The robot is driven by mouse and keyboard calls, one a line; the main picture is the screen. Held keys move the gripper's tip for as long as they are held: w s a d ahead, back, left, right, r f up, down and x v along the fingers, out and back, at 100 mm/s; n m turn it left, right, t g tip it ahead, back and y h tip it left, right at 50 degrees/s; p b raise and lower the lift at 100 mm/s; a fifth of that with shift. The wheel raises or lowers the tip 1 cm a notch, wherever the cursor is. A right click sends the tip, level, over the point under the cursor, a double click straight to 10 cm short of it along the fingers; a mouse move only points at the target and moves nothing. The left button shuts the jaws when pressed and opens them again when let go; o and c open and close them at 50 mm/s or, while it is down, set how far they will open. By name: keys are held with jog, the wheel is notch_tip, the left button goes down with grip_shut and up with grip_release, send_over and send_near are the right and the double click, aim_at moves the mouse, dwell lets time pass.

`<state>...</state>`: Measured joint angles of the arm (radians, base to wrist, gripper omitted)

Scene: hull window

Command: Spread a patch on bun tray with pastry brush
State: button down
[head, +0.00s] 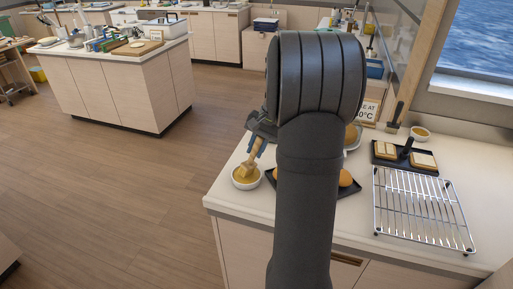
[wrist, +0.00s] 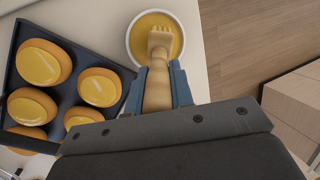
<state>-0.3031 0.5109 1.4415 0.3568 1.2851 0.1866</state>
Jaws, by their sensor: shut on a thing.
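My gripper (wrist: 156,92) is shut on the wooden handle of the pastry brush (wrist: 157,86). In the wrist view the pale brush head lies over the white bowl of yellow glaze (wrist: 133,40); it seems to be in or just above the glaze. The dark bun tray (wrist: 97,58) is left of the bowl and holds several buns with glossy yellow tops. In the head view, the brush (head: 247,170) slants down into the bowl (head: 236,183) at the counter's left edge. My arm hides much of the bun tray (head: 352,190) there.
A wire rack (head: 420,205) stands on the right of the counter. The counter's left edge is close to the glaze bowl, with open floor beyond.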

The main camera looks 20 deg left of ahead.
dwell(0.3)
jog(key=shift+r, duration=3.45)
jog(key=w+d+r, duration=0.1)
jog(key=w+d, duration=0.2)
jog(key=d, duration=0.8)
jog(key=w+d+r, duration=0.1)
jog(key=w+d, duration=0.1)
jog(key=d, duration=0.9)
jog(key=shift+w, duration=0.4)
jog(key=shift+d+r, duration=0.1)
jog(key=s+d+f+m+t+h, duration=0.1)
jog(key=d+m+t+h, duration=0.1)
jog(key=d+m, duration=0.3)
jog(key=shift+d+h, duration=0.7)
jog(key=shift+d, duration=0.25)
